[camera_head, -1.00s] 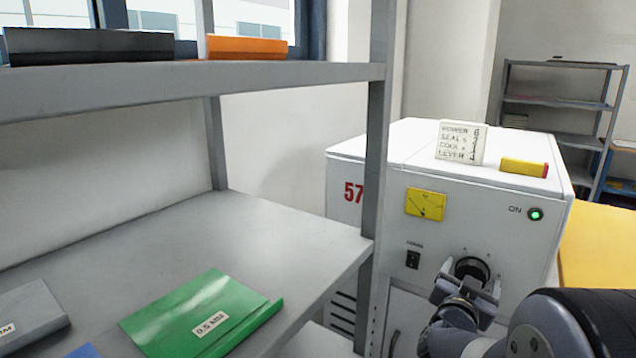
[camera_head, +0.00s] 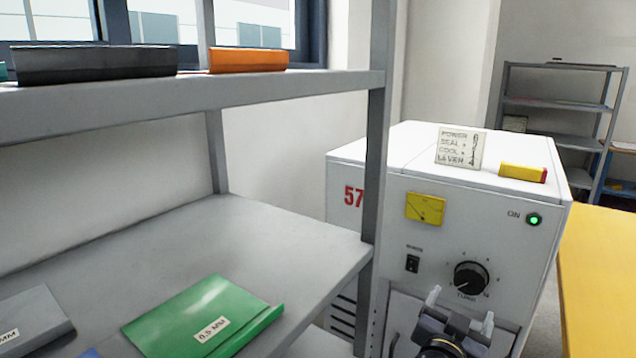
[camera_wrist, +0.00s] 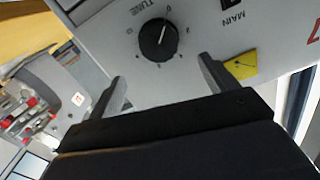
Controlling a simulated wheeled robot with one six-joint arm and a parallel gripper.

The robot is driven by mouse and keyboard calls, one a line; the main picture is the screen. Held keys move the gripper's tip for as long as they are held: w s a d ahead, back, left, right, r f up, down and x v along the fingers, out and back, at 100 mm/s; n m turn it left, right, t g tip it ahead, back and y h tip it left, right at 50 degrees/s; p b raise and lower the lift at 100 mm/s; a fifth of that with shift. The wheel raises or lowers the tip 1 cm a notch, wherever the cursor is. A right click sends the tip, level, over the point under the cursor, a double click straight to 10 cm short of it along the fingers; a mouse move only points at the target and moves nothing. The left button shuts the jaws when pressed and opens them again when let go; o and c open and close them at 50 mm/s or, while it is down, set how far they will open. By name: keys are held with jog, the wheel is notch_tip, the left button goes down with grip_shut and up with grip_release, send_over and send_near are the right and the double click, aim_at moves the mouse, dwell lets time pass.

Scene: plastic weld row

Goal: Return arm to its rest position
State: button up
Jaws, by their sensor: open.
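My gripper (camera_head: 460,312) is low in the head view, in front of the white machine (camera_head: 362,175). Its two fingers are apart with nothing between them. The black tuning knob (camera_head: 471,278) on the machine's front shows just above the fingertips. In the wrist view my gripper (camera_wrist: 163,78) is also open, and the knob (camera_wrist: 158,40) lies beyond the gap between the fingers, apart from them. Most of my arm is out of the head view.
A grey shelf (camera_head: 290,232) with a green folder-like piece (camera_head: 205,318) stands at the left. A yellow surface (camera_head: 600,265) is at the right. A sign card (camera_head: 460,147) stands on the machine. A lit green lamp (camera_head: 534,219) is on its front.

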aim_at(470, 285)
jog(key=b+x, duration=0.1)
jog(key=x, duration=0.8)
jog(key=shift+w+d+f, duration=0.15)
jog(key=shift+w+d, duration=0.15)
jog(key=shift+s+a+m+b, duration=0.15)
jog(key=shift+m+b, duration=0.35)
jog(key=shift+m, duration=0.6)
jog(key=m+b, duration=0.2)
jog(key=m, duration=0.1)
jog(key=shift+f+m, duration=0.1)
jog(key=shift+m, duration=0.3)
jog(key=m+b, duration=0.1)
jog(key=m, duration=0.1)
jog(key=m+b, duration=0.2)
jog(key=m, duration=0.1)
jog(key=shift+s+d+f+m, duration=0.1)
jog(key=shift+d+m, duration=0.1)
jog(key=shift+m, duration=0.1)
jog(key=m+b, duration=0.2)
jog(key=m, duration=0.3)
jog(key=shift+f+m, duration=0.1)
jog(key=shift+m, duration=0.3)
jog(key=m+b, duration=0.2)
jog(key=m, duration=0.4)
jog(key=shift+a+f+b, duration=0.1)
jog(key=shift+b, duration=0.2)
